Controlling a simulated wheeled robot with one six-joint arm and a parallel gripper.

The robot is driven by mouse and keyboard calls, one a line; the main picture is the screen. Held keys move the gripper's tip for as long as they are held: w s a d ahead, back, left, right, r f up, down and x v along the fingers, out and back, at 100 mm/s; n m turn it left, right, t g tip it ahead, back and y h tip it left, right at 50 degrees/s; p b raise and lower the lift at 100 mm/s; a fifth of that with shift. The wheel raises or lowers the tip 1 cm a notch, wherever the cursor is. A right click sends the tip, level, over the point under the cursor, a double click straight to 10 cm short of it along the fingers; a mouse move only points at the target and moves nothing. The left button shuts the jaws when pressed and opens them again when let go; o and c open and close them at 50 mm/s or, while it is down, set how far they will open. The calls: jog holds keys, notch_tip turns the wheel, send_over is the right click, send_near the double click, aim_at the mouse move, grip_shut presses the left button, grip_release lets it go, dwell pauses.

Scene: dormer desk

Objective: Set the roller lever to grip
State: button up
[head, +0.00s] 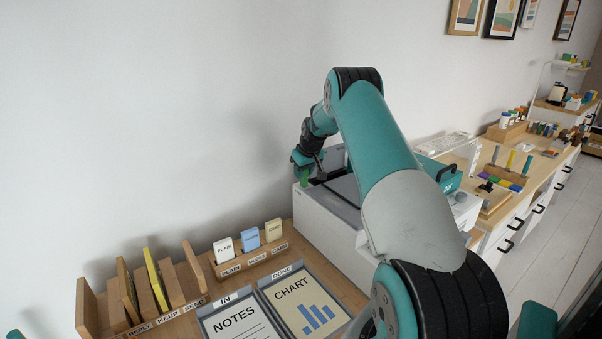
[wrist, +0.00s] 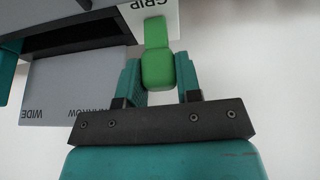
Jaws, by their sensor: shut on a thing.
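The roller lever (wrist: 157,66) is a green handle with a rounded end, seen in the wrist view between my two fingers. My gripper (wrist: 157,84) is shut on it. The word GRIP shows upside down on a white label just above the lever. In the head view my gripper (head: 305,165) reaches the left end of a grey and white machine (head: 335,222), and a bit of green lever shows there. My arm hides part of the machine.
A paper guide marked WIDE and NARROW (wrist: 75,90) lies left of the lever in the wrist view. The IN tray (head: 205,322), DONE tray (head: 263,288) and a card rack (head: 262,262) stand in front of the machine. A teal box (head: 440,174) is to its right.

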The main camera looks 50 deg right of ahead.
jog(key=shift+d+y, duration=0.2)
jog(key=shift+y, duration=0.2)
jog(key=o, duration=0.9)
jog(key=b+v, duration=0.3)
jog(key=v, duration=1.4)
jog(key=shift+s+r+b, duration=0.1)
jog(key=shift+r+b, duration=0.1)
jog(key=shift+b, duration=0.15)
jog(key=shift+a, duration=0.1)
